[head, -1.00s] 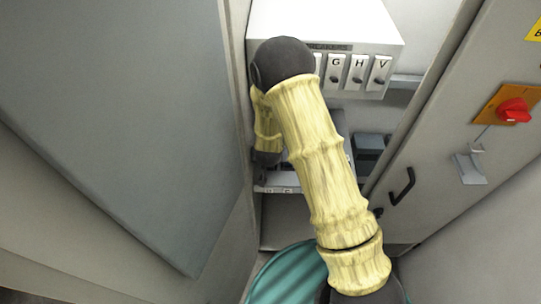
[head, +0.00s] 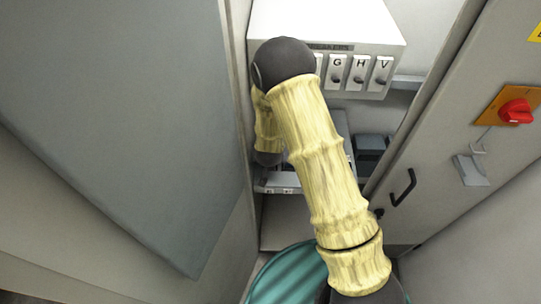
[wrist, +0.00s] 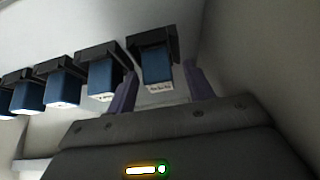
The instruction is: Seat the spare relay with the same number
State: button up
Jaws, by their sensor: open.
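In the wrist view, a row of blue relays with white, marked ends hangs in black sockets. The rightmost blue relay (wrist: 157,70) shows between the two purple fingers of my gripper (wrist: 160,82), which is open. One finger shows on each side of this relay; I cannot tell whether they touch it. Another blue relay (wrist: 103,76) is just left of my left finger, and further ones (wrist: 63,87) run off to the left. The numbers on the white ends are too small to read. In the head view my arm hides the fingers and the relays.
In the head view, a white box with levers (head: 330,22), some lettered G, H and V, is high in the cabinet. A dark box (head: 370,143) sits lower right, and a pale ledge (head: 280,188) is below my wrist. The cabinet door (head: 440,130) with a red knob (head: 516,111) stands right.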

jog(key=shift+s+a, duration=0.1)
jog(key=shift+a, duration=0.1)
jog(key=v, duration=1.7)
jog(key=shift+r+p, duration=0.2)
jog(key=shift+p, duration=0.2)
jog(key=shift+d, duration=0.2)
jog(key=s+d+r+g, duration=0.2)
jog(key=s+d+r, duration=0.2)
jog(key=d, duration=0.3)
jog(key=s+d+r+g, duration=0.2)
jog(key=s+d+r, duration=0.2)
jog(key=d, duration=0.4)
jog(key=shift+s+d+r, duration=0.15)
jog(key=shift+s+d, duration=0.1)
jog(key=shift+s, duration=0.55)
